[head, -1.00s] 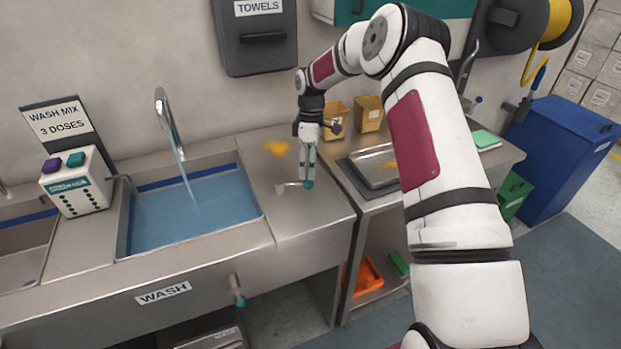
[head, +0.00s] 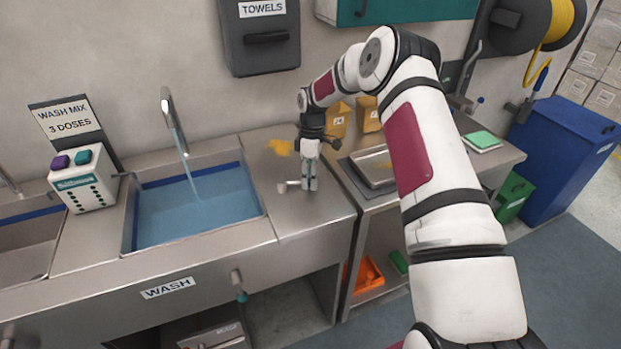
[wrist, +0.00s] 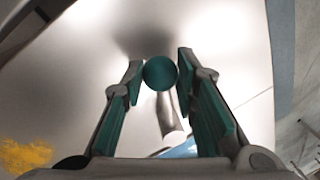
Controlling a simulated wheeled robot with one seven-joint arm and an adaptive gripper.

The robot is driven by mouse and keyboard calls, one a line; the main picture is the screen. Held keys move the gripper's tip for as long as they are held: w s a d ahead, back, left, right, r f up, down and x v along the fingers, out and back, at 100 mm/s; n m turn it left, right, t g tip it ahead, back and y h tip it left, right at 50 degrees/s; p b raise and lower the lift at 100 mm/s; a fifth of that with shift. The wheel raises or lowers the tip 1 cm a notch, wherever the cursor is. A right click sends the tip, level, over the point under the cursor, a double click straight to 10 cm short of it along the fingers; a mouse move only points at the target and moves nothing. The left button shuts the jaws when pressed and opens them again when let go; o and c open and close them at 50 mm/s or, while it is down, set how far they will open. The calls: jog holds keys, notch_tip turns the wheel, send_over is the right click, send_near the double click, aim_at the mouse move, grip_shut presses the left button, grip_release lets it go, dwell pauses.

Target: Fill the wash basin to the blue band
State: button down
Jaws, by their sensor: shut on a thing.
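The wash basin (head: 128,243) is the steel sink with blue-tinted water (head: 195,215). A dark blue band (head: 190,175) runs along its back wall, showing just above the water; whether the water touches its lower edge I cannot tell. A stream runs from the curved chrome spout (head: 172,120) into the basin. On the deck right of the basin is a small metal lever (head: 291,186). In the wrist view its round teal knob (wrist: 160,73) sits between the teal-padded fingers. My gripper (head: 310,185) points down and is shut on this knob.
A dispenser (head: 85,187) with purple and teal buttons stands left of the basin under a "WASH MIX 3 DOSES" sign (head: 68,120). A yellow smear (head: 280,147) marks the deck. A tray (head: 372,170) and tan containers (head: 338,120) lie right of my gripper.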

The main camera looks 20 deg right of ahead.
jog(key=shift+s, duration=0.15)
jog(key=s+m, duration=0.1)
jog(key=s+a+m, duration=0.1)
jog(key=m, duration=0.1)
jog(key=shift+p, duration=0.3)
jog(key=s+a+m, duration=0.1)
jog(key=m, duration=0.1)
jog(key=s+a+m, duration=0.1)
jog(key=m, duration=0.1)
jog(key=shift+t+y, duration=0.4)
jog(key=a+m, duration=0.1)
jog(key=s+a+m, duration=0.1)
jog(key=m, duration=0.1)
jog(key=shift+s+a+t+p, duration=0.15)
jog(key=shift+t+p, duration=0.15)
jog(key=shift+t, duration=0.1)
jog(key=shift+s+a+m+t, duration=0.15)
jog(key=shift+a+m, duration=0.5)
jog(key=shift+m, duration=0.4)
jog(key=shift+s+a+m+t, duration=0.15)
jog(key=shift+a+m, duration=0.5)
jog(key=shift+m, duration=0.4)
jog(key=shift+w+a, duration=0.1)
jog(key=c, duration=1.3)
grip_release()
jog(key=shift+r, duration=0.1)
